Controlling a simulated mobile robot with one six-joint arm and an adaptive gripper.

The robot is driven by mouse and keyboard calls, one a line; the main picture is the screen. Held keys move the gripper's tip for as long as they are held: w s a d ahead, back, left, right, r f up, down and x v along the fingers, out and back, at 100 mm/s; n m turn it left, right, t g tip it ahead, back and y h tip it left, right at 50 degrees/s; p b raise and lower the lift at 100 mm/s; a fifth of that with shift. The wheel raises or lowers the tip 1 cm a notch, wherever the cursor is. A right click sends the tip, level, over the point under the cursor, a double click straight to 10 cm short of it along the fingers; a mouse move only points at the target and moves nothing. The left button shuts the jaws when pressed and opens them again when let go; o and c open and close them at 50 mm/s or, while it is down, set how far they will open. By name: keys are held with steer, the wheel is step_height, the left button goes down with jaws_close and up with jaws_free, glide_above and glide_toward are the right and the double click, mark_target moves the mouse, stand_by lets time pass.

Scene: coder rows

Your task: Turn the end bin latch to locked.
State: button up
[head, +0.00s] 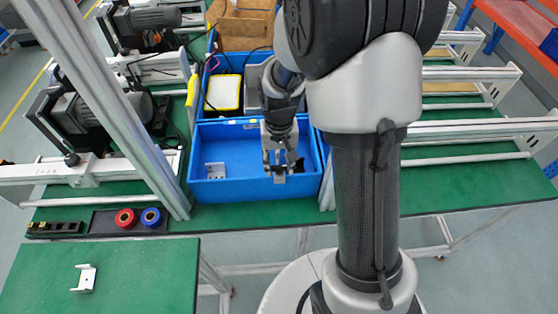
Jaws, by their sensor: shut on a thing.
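The blue end bin (240,190) stands on the green bench with its open top facing up. My gripper (281,170) points down into the right part of this bin, close to its front wall. Its fingers are shut on a small grey metal piece (280,178). I cannot tell whether this piece is the latch or a loose bracket. No latch can be clearly made out elsewhere on the bin, and my fingers cover part of that area. A dark shape shows beside the fingers, too small to name.
A pale bracket (215,171) lies in the bin's left part. Another bracket (85,278) lies on the front green table. Red (125,218) and blue (151,217) rings sit on a dark tray. Blue bins behind hold a yellow-edged white item (223,92). A metal post (125,120) rises at left.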

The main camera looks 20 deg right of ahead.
mark_target(279, 166)
steer(key=shift+m, duration=0.3)
steer(key=o, duration=1.1)
steer(key=shift+c, duration=0.2)
step_height(279, 166, up, 12)
stand_by(0.4)
